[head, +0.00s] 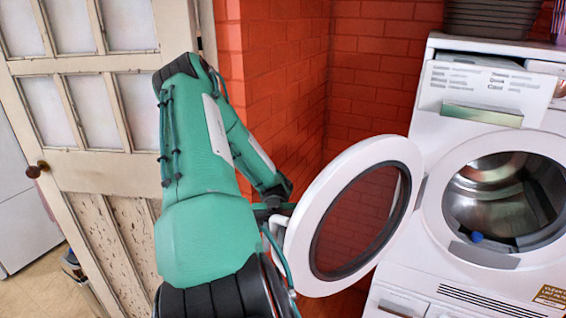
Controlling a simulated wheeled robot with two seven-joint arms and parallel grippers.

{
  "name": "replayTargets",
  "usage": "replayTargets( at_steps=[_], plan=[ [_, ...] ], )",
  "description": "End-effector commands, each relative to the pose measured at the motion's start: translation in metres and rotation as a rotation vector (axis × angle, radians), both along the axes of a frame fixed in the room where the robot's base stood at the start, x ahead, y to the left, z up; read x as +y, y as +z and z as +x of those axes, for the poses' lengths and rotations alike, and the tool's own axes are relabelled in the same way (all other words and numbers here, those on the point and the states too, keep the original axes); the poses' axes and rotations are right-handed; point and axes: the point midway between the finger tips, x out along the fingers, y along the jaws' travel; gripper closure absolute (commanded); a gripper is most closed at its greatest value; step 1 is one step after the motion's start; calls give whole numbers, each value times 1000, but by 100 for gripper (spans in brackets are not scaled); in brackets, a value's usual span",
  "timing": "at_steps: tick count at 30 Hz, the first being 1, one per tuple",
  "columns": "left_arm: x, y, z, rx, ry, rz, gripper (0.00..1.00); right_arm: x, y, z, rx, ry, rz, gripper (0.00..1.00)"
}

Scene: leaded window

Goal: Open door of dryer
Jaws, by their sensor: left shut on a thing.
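The white dryer (402,268) stands at the right of the head view. Its round door (405,148), a white ring with dark glass, is swung wide open to the left on its hinge. The drum (490,188) shows through the open front, with a small blue thing (477,238) at its lower rim. My right gripper is not in view.
A cream panelled door (85,180) with a brown knob (37,170) stands at the left. Red brick walls (285,70) form a corner behind the dryer door. A dark basket (492,17) sits on top of the dryer. Some floor shows at lower left.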

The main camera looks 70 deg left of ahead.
Motion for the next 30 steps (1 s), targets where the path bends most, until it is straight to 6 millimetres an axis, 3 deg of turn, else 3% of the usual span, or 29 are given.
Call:
replayTargets(
  at_steps=[11,12,13,30],
  plan=[
    [2,-3,-3,10,-2,5,100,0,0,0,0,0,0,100],
    [1,-3,-3,10,-3,5,79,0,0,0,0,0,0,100],
    [1,-3,-3,9,-3,5,74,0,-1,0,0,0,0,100],
    [1,-1,-1,3,0,2,74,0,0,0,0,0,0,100]
  ],
)
